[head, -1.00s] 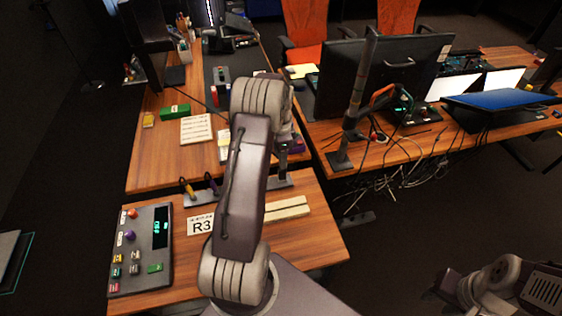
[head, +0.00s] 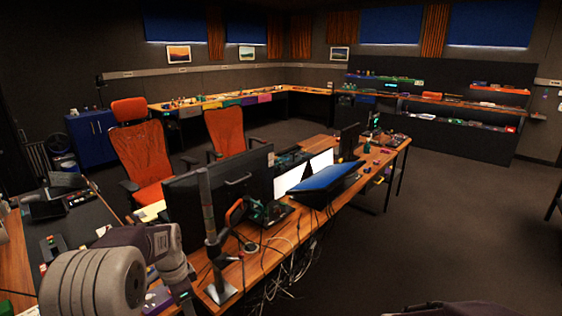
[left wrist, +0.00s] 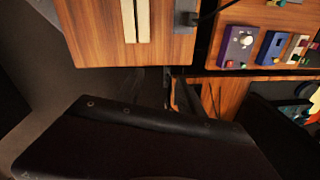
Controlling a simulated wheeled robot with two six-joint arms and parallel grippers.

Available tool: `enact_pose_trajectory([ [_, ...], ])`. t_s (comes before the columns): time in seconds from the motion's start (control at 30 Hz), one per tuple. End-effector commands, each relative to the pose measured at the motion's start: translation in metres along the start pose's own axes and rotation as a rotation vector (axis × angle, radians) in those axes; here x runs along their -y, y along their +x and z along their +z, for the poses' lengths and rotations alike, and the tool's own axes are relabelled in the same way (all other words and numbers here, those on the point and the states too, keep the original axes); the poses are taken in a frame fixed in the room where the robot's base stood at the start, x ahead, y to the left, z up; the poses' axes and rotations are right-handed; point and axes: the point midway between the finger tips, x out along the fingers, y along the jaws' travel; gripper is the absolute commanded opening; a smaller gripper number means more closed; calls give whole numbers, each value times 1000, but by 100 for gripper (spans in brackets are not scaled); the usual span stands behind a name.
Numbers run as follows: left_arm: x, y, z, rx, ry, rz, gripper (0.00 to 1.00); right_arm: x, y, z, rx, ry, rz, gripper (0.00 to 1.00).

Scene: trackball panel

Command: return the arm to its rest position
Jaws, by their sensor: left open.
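My left arm (head: 95,280) comes in at the lower left of the head view, its forearm reaching toward the desk. Its gripper end (head: 184,292) points down near the desk edge and is partly cut off by the frame's bottom; the gripper is open, and I see nothing held. In the left wrist view a large dark shape with small round marks fills the bottom, and I cannot tell what it is. A sliver of my other arm (head: 455,308) shows at the bottom edge of the head view; its gripper is not visible.
A black monitor (head: 215,200) and its post (head: 208,215) stand close to my left arm. Loose cables (head: 285,255) hang off the desk (head: 335,215). In the left wrist view a purple panel with a knob (left wrist: 238,47) sits on wood. The floor (head: 440,220) at right is open.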

Motion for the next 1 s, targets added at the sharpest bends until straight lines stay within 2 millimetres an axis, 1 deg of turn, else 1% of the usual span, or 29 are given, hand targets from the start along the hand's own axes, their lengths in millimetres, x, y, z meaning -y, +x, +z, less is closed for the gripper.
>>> enact_pose_trajectory([
  [0.03,-31,-12,-10,-11,1,-2,45,0,0,0,0,0,0,36],
  [0.07,-49,-16,-14,-17,-18,-3,45,0,0,0,0,0,0,36],
  [0.1,-74,-20,-15,-23,-59,-1,45,0,0,0,0,0,0,36],
  [0.17,-111,-21,-11,-31,-146,5,45,0,0,0,0,0,0,36],
  [0.2,-135,-19,-4,-32,-223,12,45,0,0,0,0,0,0,36],
  [0.27,-166,-12,11,-25,-365,24,45,0,0,0,0,0,0,36],
  [0.3,-183,-5,23,-14,-478,35,45,0,0,0,0,0,0,36],
  [0.37,-200,6,38,9,-640,48,45,0,0,0,0,0,0,36],
  [0.4,-205,10,42,15,-726,50,45,0,0,0,0,0,0,36],
  [0.43,-205,11,42,11,-779,47,45,0,0,0,0,0,0,36],
  [0.5,-199,11,38,-9,-868,36,45,0,0,0,0,0,0,36],
  [0.57,-198,11,37,-12,-908,34,45,0,0,0,0,0,0,36],
  [1.0,-198,11,38,-10,-923,35,45,0,0,0,0,0,0,36],
])
